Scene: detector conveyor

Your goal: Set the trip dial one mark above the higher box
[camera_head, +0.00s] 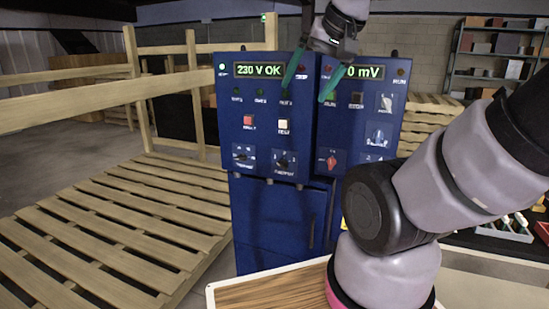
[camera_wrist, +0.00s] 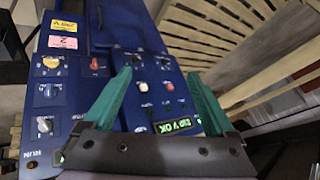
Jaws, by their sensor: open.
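A blue control cabinet (camera_head: 300,125) stands in front of me with several dials; their labels are too small to read, so I cannot tell which is the trip dial. Two black dials (camera_head: 243,157) (camera_head: 284,161) and a red dial (camera_head: 328,160) sit along its lower edge. A grey dial (camera_head: 385,102) and a blue dial (camera_head: 378,135) are at the right. The wrist view also shows a yellow dial (camera_wrist: 50,62). My gripper (camera_head: 305,92) is open and empty before the upper panel; its green fingers also show in the wrist view (camera_wrist: 159,76). No boxes to compare are identifiable.
The displays read "230 V OK" (camera_head: 258,71) and "0 mV" (camera_head: 365,72). A red button (camera_head: 248,121) and a white button (camera_head: 283,125) sit on the left panel. Wooden pallets (camera_head: 110,225) lie left; shelves (camera_head: 500,50) stand behind right. My arm covers the lower right.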

